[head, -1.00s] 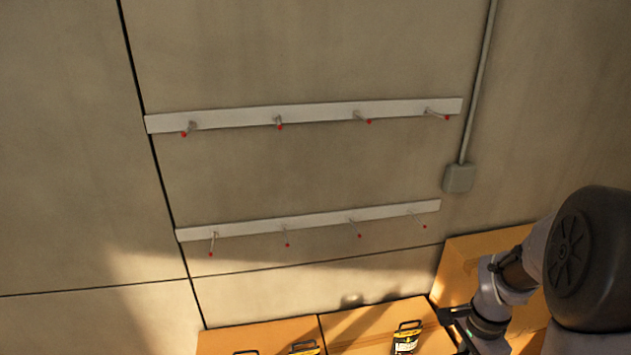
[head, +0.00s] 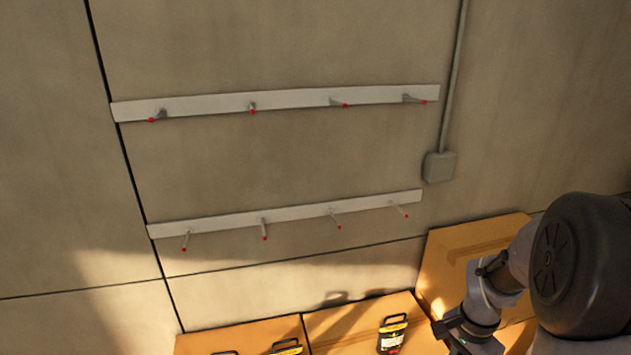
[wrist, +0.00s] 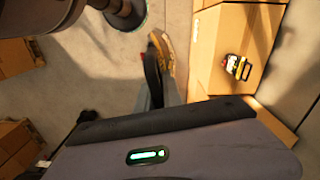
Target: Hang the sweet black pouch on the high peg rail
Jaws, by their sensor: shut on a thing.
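My gripper (wrist: 160,75) is shut on a dark pouch with a yellow band (wrist: 167,55), seen nearly edge-on beyond the fingers in the wrist view. Its label is not readable, so I cannot tell its flavour. In the head view my gripper (head: 447,332) is low at the right, and the held pouch cannot be made out there. The high peg rail (head: 290,99) is a pale strip on the wall with several red-tipped pegs, all bare. It is up and to the left of my gripper.
A lower peg rail (head: 290,212) with bare pegs runs below. Cardboard boxes (head: 350,318) stand against the wall, with a black-and-yellow handled pouch (head: 392,335) on top and another (head: 287,347) to its left. A grey wall box (head: 439,166) and conduit are right of the rails.

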